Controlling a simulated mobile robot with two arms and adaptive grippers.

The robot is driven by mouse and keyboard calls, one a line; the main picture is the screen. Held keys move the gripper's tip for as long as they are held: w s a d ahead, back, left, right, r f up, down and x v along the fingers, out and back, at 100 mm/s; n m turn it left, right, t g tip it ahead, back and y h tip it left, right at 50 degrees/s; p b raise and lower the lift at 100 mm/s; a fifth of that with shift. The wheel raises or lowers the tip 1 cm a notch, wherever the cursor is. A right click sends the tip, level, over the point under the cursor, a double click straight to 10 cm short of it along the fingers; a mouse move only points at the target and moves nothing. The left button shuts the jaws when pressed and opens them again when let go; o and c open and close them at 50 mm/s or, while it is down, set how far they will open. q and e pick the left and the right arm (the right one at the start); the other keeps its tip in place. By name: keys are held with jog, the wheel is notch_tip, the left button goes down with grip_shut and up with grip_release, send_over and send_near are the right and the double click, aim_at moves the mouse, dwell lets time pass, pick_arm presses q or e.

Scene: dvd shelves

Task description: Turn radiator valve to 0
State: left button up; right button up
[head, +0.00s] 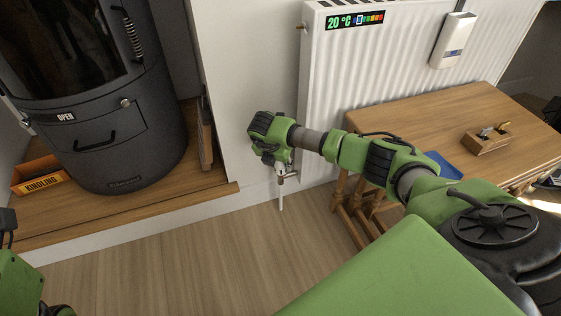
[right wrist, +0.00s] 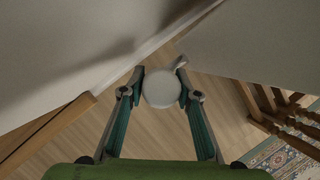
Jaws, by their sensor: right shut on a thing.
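The radiator valve's white round knob (right wrist: 161,89) sits between the two fingers of my right gripper (right wrist: 160,78) in the right wrist view. The fingers are shut on it from both sides. In the head view the right gripper (head: 274,158) reaches down onto the valve (head: 282,169) at the radiator's lower left corner. The gripper hides most of the knob there. No number or mark on the knob can be read. The white radiator (head: 400,65) hangs on the wall, with a display strip (head: 355,19) reading 20 °C.
A wooden table (head: 395,115) stands in front of the radiator, right of the valve, beneath my right arm. A black stove (head: 100,150) stands on a raised wooden ledge (head: 150,205) at left, beside a kindling box (head: 38,176). The floor (head: 190,255) below the valve is clear.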

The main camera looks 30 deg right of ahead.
jog(key=m+g, duration=0.1)
jog(key=m, duration=0.3)
jog(key=shift+g+h, duration=0.3)
jog(key=shift+g, duration=0.1)
jog(key=shift+m+g+b, duration=0.35)
jog(key=shift+m+g, duration=0.35)
jog(key=shift+m, duration=1.2)
jog(key=o, duration=1.1)
jog(key=v, duration=1.2)
jog(key=shift+d, duration=0.1)
